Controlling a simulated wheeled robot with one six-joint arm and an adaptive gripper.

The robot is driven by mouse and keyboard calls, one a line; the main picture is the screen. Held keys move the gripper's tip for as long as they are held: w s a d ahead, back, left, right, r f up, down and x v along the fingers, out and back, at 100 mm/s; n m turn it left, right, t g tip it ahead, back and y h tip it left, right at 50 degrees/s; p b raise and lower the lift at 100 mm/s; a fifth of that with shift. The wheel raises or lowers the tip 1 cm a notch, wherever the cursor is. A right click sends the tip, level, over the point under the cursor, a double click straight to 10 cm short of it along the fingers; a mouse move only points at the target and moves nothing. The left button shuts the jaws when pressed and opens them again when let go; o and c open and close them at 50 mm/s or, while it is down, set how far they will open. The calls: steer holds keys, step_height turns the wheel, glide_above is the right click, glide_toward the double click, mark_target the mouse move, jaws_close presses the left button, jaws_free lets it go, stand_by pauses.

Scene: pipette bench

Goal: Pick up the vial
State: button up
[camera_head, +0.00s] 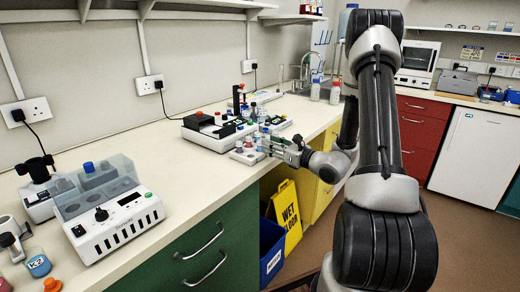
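A small pale rack (246,157) stands near the front edge of the bench and holds a few small vials. One vial (239,146) shows at the rack's left side. Other small vials or caps, some bluish, sit close to my fingers and are too small to tell apart. My gripper (267,144) reaches in from the right over the bench edge, with its fingertips at the right side of the rack. The fingers partly hide what is there. I cannot tell whether they touch or hold a vial.
A black-and-white device (208,132) stands behind the rack. A white machine with round wells (110,212) is at the left front. Bottles (316,88) stand by the sink. A yellow wet-floor sign (287,215) and a blue bin (270,250) are below. The bench between the machines is clear.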

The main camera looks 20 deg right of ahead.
mark_target(260, 140)
steer(key=x, duration=0.6)
steer(key=shift+d, duration=0.1)
steer(key=c, duration=0.7)
steer(key=shift+o, duration=0.2)
